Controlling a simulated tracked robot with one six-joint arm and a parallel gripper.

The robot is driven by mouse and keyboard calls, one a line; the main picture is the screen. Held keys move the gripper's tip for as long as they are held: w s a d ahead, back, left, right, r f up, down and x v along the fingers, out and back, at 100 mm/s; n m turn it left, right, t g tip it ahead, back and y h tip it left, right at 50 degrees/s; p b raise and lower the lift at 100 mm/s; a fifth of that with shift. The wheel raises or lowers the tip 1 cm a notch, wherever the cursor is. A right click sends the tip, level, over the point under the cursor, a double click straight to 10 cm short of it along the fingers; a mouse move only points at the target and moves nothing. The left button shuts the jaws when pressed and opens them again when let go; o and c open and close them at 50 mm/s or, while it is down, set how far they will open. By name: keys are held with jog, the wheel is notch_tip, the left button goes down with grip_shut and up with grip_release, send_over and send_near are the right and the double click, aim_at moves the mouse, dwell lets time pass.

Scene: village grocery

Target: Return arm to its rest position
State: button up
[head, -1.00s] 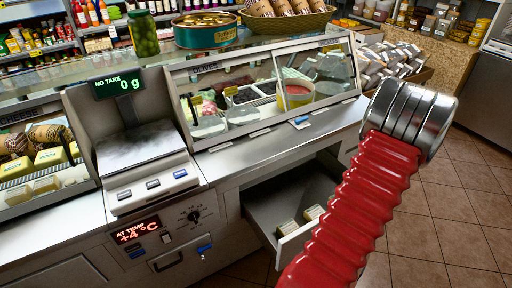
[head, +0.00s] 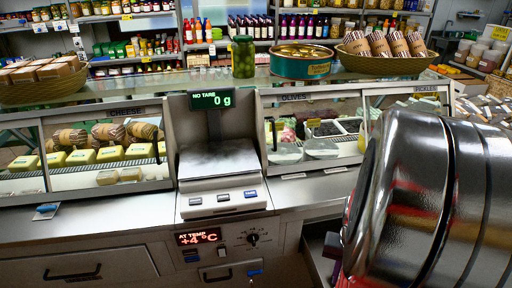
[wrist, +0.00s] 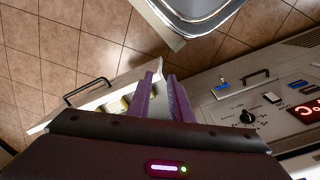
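My arm, with a broad silver metal ring and a dark red part, fills the right side of the head view. My gripper (wrist: 162,76) shows in the wrist view as two purple fingers, slightly apart, with no held object visible between them. It points over an open drawer (wrist: 60,115) of the counter.
The counter front (head: 70,262) runs across the head view, with a scale (head: 219,165) and glass display cases (head: 85,150). A jar (head: 243,57), a round tin (head: 302,62) and baskets stand on top. Tiled floor (wrist: 60,45) lies beside the drawer.

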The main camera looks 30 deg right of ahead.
jog(key=w+a+r+n+t, duration=0.3)
jog(key=w+a+r+n, duration=0.2)
jog(key=a+r, duration=0.5)
jog(key=w+a+r+n+t, duration=0.3)
jog(key=w+a+r+n, duration=0.2)
jog(key=a+r, duration=0.6)
jog(key=a, duration=0.4)
jog(key=shift+w+a, duration=0.15)
jog(key=shift+a, duration=0.2)
